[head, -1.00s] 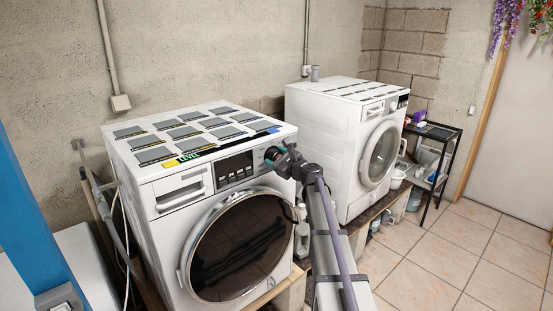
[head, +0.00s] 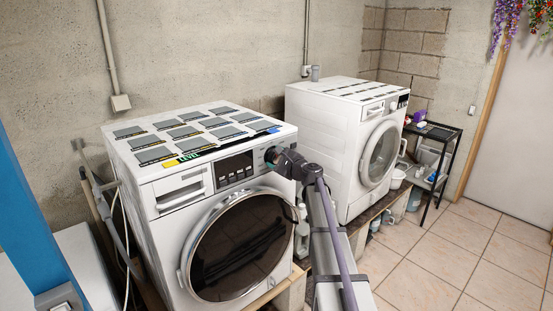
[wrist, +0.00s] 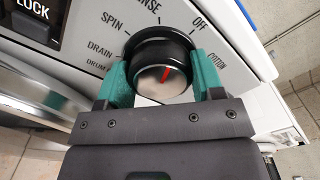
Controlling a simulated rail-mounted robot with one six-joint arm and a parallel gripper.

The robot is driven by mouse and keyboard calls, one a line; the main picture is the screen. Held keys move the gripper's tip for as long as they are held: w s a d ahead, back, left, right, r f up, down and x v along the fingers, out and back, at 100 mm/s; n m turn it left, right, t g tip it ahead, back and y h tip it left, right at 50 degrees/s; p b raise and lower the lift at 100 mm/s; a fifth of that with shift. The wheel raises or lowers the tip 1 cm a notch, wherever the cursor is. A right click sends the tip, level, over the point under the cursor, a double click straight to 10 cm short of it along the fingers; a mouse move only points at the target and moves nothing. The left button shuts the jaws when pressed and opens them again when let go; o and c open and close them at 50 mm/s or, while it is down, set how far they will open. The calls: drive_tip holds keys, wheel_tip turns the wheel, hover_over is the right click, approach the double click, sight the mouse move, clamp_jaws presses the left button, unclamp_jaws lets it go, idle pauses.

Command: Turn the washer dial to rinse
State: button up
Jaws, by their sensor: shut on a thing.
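The washer (head: 240,190) with the dial stands at front left in the head view. The dial (wrist: 160,62) is a black round knob with a silver face and a red pointer line. The panel around it reads DRAIN, SPIN, a partly cut-off word ending in "NSE", OFF and COTTON. The red line slants up and right, roughly toward OFF. My gripper (wrist: 160,83) is shut on the dial, one teal finger on each side of it. In the head view my gripper (head: 272,156) is at the panel's right end and hides most of the dial.
A second white machine (head: 345,140) stands close by on the right, beyond a narrow gap. A black shelf (head: 440,150) with small items is at the far right. Open tiled floor (head: 425,240) lies at the lower right. A LOCK button (wrist: 32,8) is left of the dial.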

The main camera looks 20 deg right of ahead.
drive_tip(key=shift+n, duration=1.6)
drive_tip(key=o, duration=0.9)
drive_tip(key=v, duration=1)
drive_tip(key=shift+s+d, duration=0.1)
drive_tip(key=shift+s, duration=0.3)
